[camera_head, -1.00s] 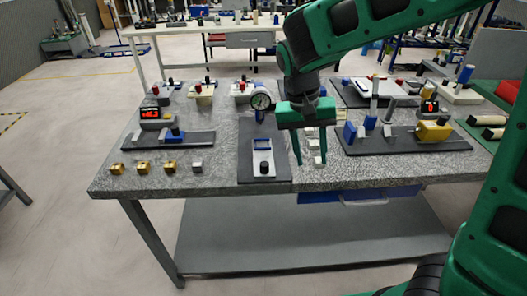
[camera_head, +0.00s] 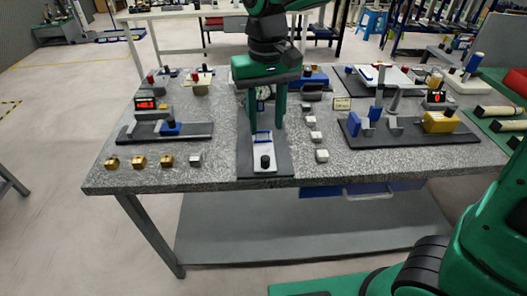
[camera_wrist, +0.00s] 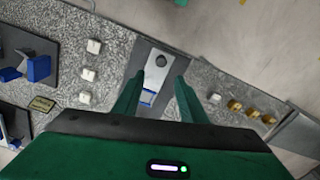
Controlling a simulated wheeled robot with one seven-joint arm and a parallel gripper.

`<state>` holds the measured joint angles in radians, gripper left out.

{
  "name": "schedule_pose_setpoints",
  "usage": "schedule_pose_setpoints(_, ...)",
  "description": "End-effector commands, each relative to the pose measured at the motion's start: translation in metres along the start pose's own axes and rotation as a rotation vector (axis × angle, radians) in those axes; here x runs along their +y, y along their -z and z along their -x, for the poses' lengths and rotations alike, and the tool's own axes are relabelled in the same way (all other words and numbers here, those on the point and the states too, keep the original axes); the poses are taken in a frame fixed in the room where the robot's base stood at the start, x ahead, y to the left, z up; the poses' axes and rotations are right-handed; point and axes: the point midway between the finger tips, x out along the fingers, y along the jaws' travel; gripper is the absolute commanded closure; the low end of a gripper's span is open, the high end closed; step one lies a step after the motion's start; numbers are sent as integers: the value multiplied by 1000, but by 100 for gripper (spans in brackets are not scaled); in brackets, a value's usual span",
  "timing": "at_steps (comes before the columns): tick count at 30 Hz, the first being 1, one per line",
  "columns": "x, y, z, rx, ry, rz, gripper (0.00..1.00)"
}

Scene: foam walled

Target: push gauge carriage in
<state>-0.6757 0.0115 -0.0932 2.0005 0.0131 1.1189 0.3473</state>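The gauge carriage (camera_head: 264,168) is a pale plate with a black knob, on a dark base plate (camera_head: 285,168) at the table's front edge. A blue frame (camera_head: 262,136) stands behind the knob. The dial gauge (camera_head: 261,93) is at the back, partly hidden by my gripper. My gripper (camera_head: 266,130) points down over the rear part of the base, with its fingers apart and nothing held. In the wrist view my gripper (camera_wrist: 159,77) is open, with the blue frame (camera_wrist: 148,97) between the fingers and the carriage (camera_wrist: 156,73) beyond. I cannot tell whether the fingers touch anything.
Several small pale blocks (camera_head: 321,156) stand in a row just right of the base. Brass blocks (camera_head: 139,162) and a grey block (camera_head: 196,160) lie to the left.

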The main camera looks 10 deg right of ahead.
Motion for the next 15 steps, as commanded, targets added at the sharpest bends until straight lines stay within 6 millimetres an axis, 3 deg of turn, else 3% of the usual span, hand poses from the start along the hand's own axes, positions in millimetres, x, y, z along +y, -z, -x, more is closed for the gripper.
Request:
schedule_pose_setpoints(5, -2, 0, -12, -2, -1, 3, 62)
schedule_pose_setpoints(15, -2, 0, -70, -4, -2, 3, 62)
